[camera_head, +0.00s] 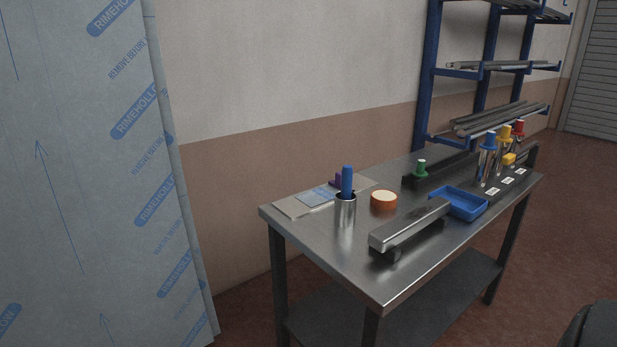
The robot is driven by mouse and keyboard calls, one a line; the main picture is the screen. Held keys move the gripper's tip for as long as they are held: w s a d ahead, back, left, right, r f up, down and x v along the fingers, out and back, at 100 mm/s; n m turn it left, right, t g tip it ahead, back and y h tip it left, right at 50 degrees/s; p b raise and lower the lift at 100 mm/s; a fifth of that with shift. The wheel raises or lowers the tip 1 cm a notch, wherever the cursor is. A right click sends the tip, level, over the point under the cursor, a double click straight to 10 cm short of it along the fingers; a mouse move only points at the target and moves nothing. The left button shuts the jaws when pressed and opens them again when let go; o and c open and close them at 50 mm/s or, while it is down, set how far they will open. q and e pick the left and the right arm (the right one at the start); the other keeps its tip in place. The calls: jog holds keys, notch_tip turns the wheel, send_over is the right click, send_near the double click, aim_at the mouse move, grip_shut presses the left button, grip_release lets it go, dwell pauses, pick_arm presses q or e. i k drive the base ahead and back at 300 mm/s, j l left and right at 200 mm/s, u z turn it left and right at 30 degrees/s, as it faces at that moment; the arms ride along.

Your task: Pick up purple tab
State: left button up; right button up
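A small purple tab (337,181) shows on the metal table (300,231), towards its back left. It stands on or just behind a flat grey plate (292,206) with a light blue patch. A blue stick in a metal cup (346,213) stands in front and hides part of the tab. Neither of my grippers is in view.
A roll of orange-brown tape (383,199), a long metal bar (408,225), a blue tray (462,213) and several colour-topped cylinders (487,160) occupy the table. A film-covered panel (90,190) fills the left. A blue rack (424,80) stands behind. Floor shows at right.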

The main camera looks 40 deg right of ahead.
aim_at(337, 183)
jog(key=i+z, duration=0.15)
jog(key=z, duration=0.25)
jog(key=i+j+z, duration=0.1)
jog(key=z, duration=0.3)
jog(key=i+j+z, duration=0.1)
jog(key=z, duration=0.3)
jog(key=i+j+z, duration=0.1)
jog(key=j+z, duration=0.15)
jog(key=z, duration=0.15)
jog(key=i+j+z, duration=0.15)
jog(key=z, duration=0.25)
jog(key=i+j+z, duration=0.1)
jog(key=j+z, duration=0.65)
jog(key=i+l, duration=0.05)
